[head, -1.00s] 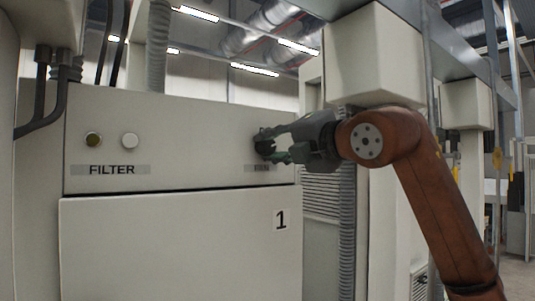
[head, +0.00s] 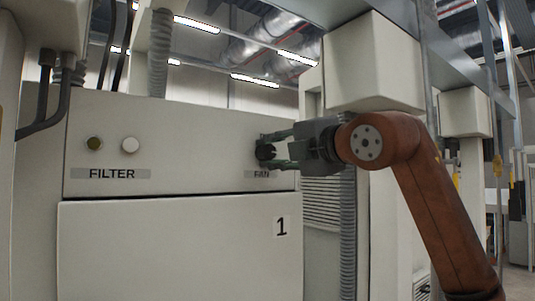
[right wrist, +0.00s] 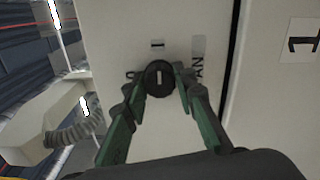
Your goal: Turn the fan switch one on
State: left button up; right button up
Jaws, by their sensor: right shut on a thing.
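The fan switch (head: 264,153) is a round black knob on the cabinet's upper panel, above the FAN label (head: 257,174). In the right wrist view the knob (right wrist: 158,78) shows a pale line on its face, and a mark "I" (right wrist: 157,45) sits beside it on the panel. My right gripper (head: 266,151) reaches in from the right and is shut on the knob. In the right wrist view its green fingers (right wrist: 159,82) lie on either side of the knob. My left gripper is in no view.
A door marked 1 (head: 281,227) is below. A grey ribbed hose (head: 348,230) hangs right of the cabinet.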

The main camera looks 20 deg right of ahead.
jog(key=shift+s+d+r, duration=0.1)
jog(key=shift+d, duration=0.05)
jog(key=o, duration=1.1)
jog(key=shift+s+d, duration=0.25)
jog(key=shift+o, duration=0.3)
jog(key=shift+w+a, duration=0.25)
jog(key=v, duration=1.2)
